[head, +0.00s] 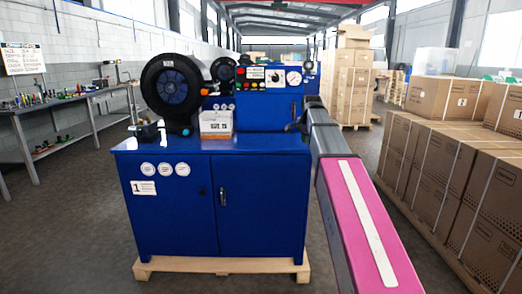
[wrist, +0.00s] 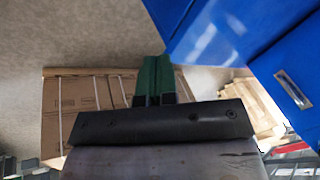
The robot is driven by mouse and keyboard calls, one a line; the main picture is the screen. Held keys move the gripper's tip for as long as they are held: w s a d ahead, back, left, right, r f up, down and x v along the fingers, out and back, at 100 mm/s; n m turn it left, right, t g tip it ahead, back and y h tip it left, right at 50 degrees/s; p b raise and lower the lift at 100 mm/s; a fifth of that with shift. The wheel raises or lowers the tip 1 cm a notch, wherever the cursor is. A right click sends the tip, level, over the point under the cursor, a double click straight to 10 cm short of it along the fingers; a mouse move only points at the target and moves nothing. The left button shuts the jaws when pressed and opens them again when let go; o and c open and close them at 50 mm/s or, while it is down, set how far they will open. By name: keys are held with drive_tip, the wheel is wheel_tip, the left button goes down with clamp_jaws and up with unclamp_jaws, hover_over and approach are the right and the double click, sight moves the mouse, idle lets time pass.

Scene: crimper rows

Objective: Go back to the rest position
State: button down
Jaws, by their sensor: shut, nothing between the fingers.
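My gripper (wrist: 154,66) shows in the wrist view as two green fingers lying together, shut and empty. In the head view my arm reaches forward along the right side of the blue crimping machine (head: 262,172). The fingers cannot be made out clearly there. The machine has a big black round head (head: 172,88), a panel of buttons and gauges (head: 265,77), and a cabinet with two doors below. A small labelled box (head: 216,124) stands on the cabinet top. The cabinet also shows at upper right in the wrist view (wrist: 215,30).
The machine stands on a wooden pallet (head: 222,264). Stacked cartons (head: 430,165) on a pallet line the right side, close to my arm. More cartons (head: 350,85) stand behind. A workbench (head: 70,100) with small tools runs along the left wall. Floor is clear between bench and machine.

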drive_tip(key=s+f+n+g, duration=0.1)
drive_tip(key=s+f+n, duration=0.1)
drive_tip(key=s+f, duration=0.35)
drive_tip(key=s+f+n, duration=0.1)
drive_tip(key=s+f, duration=0.1)
drive_tip(key=f, duration=0.7)
drive_tip(key=s+f+n+g, duration=0.1)
drive_tip(key=s+f+n, duration=0.15)
drive_tip(key=f, duration=0.45)
drive_tip(key=s+f+n+g, duration=0.2)
drive_tip(key=s+f+n, duration=0.3)
drive_tip(key=s+f, duration=1.3)
drive_tip(key=shift+s+a, duration=0.4)
drive_tip(key=shift+s, duration=0.15)
